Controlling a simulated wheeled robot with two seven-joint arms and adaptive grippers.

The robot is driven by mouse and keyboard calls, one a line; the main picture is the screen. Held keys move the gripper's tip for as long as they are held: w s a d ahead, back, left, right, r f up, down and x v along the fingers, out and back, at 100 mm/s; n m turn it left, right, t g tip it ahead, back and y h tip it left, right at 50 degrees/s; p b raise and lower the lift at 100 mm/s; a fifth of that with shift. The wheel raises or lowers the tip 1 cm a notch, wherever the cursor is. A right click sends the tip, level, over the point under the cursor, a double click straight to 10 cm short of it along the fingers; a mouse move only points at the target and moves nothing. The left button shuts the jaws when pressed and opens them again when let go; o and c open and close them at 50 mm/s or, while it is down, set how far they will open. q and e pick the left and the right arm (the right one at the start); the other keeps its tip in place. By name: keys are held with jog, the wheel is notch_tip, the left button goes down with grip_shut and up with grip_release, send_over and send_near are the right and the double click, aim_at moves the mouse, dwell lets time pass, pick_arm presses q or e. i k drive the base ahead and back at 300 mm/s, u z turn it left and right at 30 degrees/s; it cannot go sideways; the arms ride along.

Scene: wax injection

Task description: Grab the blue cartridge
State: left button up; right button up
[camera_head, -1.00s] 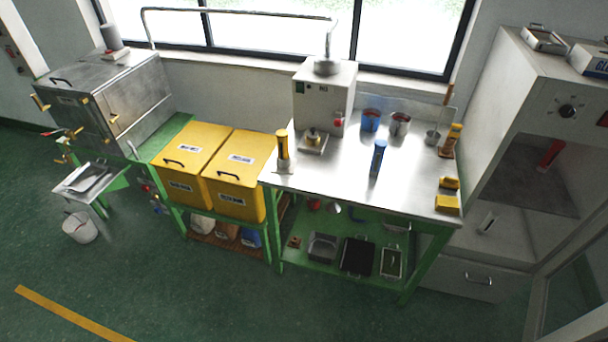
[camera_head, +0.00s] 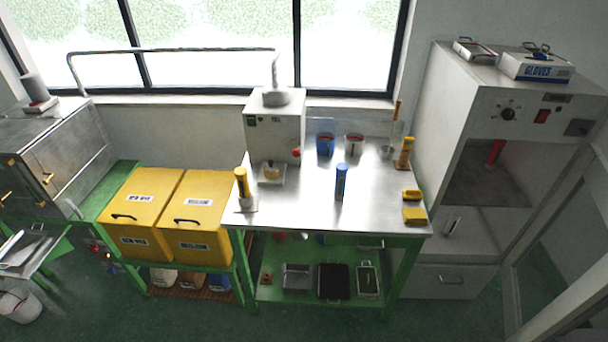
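The blue cartridge (camera_head: 341,182) is a slim blue cylinder standing upright near the middle of the steel-topped table (camera_head: 300,212). Open table surface surrounds it. Neither of my grippers shows in the head view.
A white machine (camera_head: 273,128) stands at the table's back left. A yellow cylinder (camera_head: 242,187) stands at the front left edge. A blue cup (camera_head: 325,144) and a metal cup (camera_head: 354,144) stand behind the cartridge. Yellow blocks (camera_head: 413,214) lie at the right edge. A tall cabinet (camera_head: 440,120) stands right.

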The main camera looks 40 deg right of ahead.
aim_at(341, 179)
jog(key=i, duration=0.85)
jog(key=z, duration=1.05)
jog(key=i, duration=0.75)
jog(key=z, duration=0.85)
